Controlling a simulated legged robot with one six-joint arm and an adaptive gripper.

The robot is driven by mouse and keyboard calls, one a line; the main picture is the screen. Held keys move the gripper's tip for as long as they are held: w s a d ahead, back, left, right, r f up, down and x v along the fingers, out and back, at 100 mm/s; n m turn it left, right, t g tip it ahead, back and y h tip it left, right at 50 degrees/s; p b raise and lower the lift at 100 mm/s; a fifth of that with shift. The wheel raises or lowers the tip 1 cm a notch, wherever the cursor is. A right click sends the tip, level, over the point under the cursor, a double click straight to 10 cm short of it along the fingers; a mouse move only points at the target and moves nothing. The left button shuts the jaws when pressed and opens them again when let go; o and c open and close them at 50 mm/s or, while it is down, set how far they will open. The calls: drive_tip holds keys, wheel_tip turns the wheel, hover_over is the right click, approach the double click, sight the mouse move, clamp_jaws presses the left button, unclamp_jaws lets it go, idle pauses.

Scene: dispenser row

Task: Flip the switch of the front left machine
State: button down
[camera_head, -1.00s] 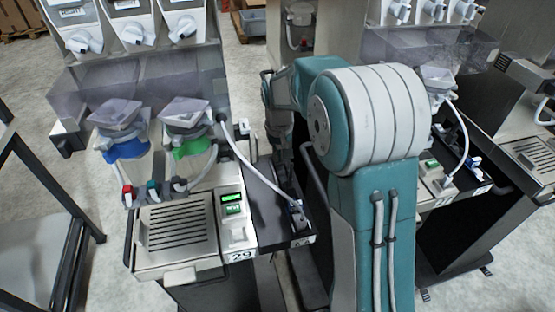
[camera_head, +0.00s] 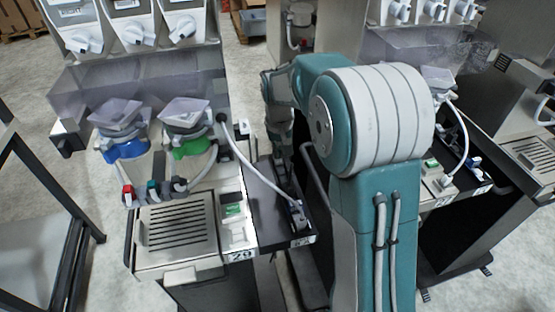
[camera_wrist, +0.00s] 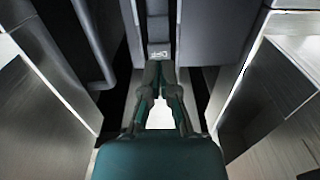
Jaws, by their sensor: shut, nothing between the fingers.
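The front left machine (camera_head: 178,232) stands at the left in the head view, with a slotted drip tray and a white control panel (camera_head: 237,232). A green element (camera_head: 232,210) shows on the panel; the display window above it looks dark and unlit. I cannot make out which part is the switch. My gripper (camera_head: 284,172) is low beside the machine's right side, partly hidden by my arm. In the wrist view my gripper (camera_wrist: 159,70) is shut and empty, its fingertips near a dark strip with a small label (camera_wrist: 159,53). Contact cannot be told.
A black side tray (camera_head: 268,205) with a cabled handle (camera_head: 297,213) lies right of the panel. Blue (camera_head: 126,150) and green (camera_head: 192,147) collared dispensers stand above the drip tray. Another machine (camera_head: 440,185) stands right of my arm. Metal walls flank my gripper closely.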

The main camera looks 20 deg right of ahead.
sight(278, 162)
drive_tip(key=shift+r, duration=2.6)
drive_tip(key=shift+s+r, duration=0.25)
drive_tip(key=shift+r, duration=0.05)
drive_tip(key=s+r+t, duration=0.3)
drive_tip(key=s+r, duration=0.5)
drive_tip(key=s, duration=0.4)
drive_tip(key=s+f+t, duration=0.1)
drive_tip(key=s+t, duration=0.1)
drive_tip(key=s, duration=1.2)
drive_tip(key=shift+s+t, duration=0.3)
